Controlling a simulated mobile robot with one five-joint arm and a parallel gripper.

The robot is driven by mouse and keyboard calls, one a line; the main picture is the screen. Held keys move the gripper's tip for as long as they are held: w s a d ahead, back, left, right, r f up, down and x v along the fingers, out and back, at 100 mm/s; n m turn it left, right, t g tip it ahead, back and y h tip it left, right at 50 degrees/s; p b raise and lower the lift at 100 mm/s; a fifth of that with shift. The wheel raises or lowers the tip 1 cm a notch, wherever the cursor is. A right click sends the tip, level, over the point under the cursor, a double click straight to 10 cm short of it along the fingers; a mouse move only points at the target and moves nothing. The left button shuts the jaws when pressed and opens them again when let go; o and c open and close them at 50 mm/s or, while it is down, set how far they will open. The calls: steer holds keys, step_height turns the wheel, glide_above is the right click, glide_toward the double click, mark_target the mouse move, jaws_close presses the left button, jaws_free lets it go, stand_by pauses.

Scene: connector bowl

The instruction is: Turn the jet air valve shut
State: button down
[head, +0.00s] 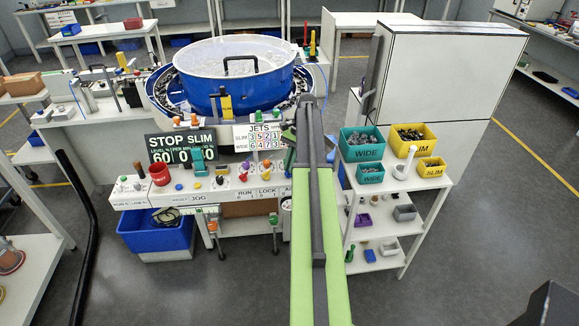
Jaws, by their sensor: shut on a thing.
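My arm reaches forward from the bottom middle to the right end of the feeder's front panel. My gripper (291,150) is at its far end, mostly covered by my own forearm, beside the JETS board (263,136). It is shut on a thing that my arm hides. Small dark, green and blue parts show just left of the forearm, and I cannot tell which belong to the gripper. I cannot make out the jet air valve or its handle position. The large blue bowl (220,96) stands behind the panel.
The STOP SLIM board (181,147) stands left of the JETS board. Buttons and a red cup (159,174) line the panel (190,200). At right, teal bins (362,152) and yellow bins (407,147) stand on a white shelf unit, close to my arm. A blue crate (160,241) is below left.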

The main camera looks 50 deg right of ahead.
steer(key=shift+w+n, duration=0.1)
steer(key=shift+n, duration=0.2)
steer(key=c, duration=1.5)
jaws_free()
steer(key=shift+r, duration=0.15)
steer(key=p+v, duration=1.6)
steer(key=v, duration=0.1)
steer(key=shift+w+r, duration=0.1)
steer(key=shift+w, duration=0.05)
